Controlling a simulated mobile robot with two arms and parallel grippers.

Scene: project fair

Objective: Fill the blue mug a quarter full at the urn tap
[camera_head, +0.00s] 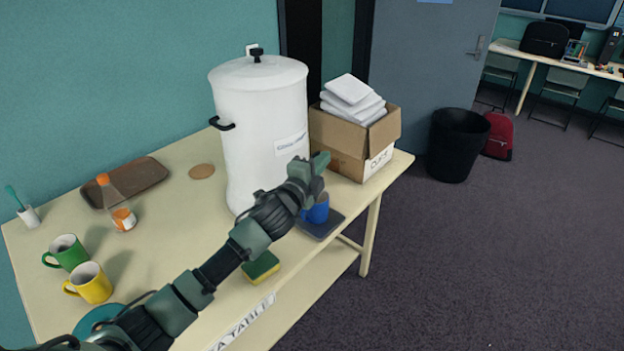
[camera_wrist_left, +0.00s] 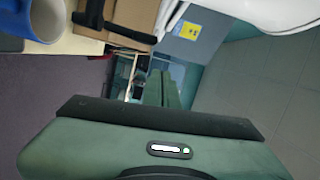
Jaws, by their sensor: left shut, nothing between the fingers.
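The large white urn (camera_head: 262,115) stands on the cream table, with a black-knobbed lid and a label on its front. I cannot make out its tap; my left arm covers the lower front. The blue mug (camera_head: 318,213) stands on a dark flat mat (camera_head: 318,229) at the table's front edge, partly hidden by my arm. In the left wrist view the mug (camera_wrist_left: 40,18) shows at the top left corner. My left gripper (camera_head: 320,160) is shut and empty, above the mug and in front of the urn. How full the mug is cannot be seen. My right gripper is not in view.
An open cardboard box (camera_head: 350,145) with white packets stands right of the urn. A black bin (camera_head: 457,145) stands beyond.

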